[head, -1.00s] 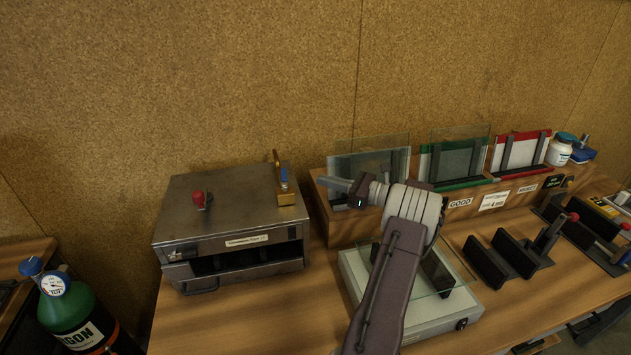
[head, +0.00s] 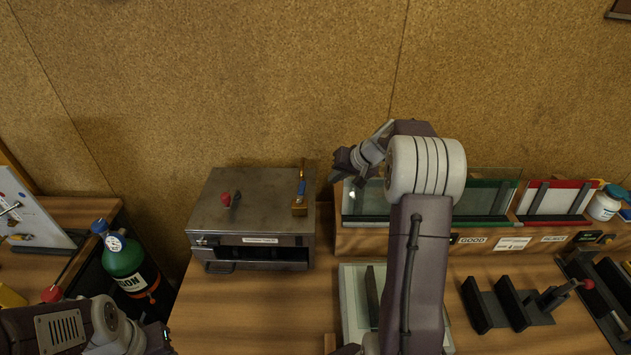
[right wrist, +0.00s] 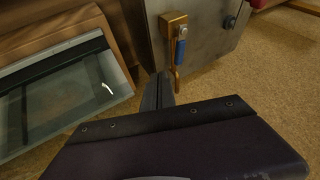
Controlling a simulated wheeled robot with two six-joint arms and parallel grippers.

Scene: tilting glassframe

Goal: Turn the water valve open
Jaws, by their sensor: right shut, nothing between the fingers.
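The water valve (head: 299,207) is a brass block with a blue lever (head: 301,187) and a thin brass pipe. It sits at the right end of the top of a grey metal box (head: 245,185). In the right wrist view the valve (right wrist: 173,24) and its blue lever (right wrist: 180,52) show just beyond the fingers. My right gripper (head: 340,166) is shut and empty, to the right of the valve and apart from it in the head view. Its fingers also show in the right wrist view (right wrist: 158,92). My left gripper (head: 158,337) is at the lower left, its fingers unclear.
A red knob (head: 226,199) stands on the box. A wooden rack (head: 390,240) with glass panes is right of the box. A white-topped device (head: 352,300) lies under my right arm. A green argon bottle (head: 124,260) stands left. The bench front beside the box is clear.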

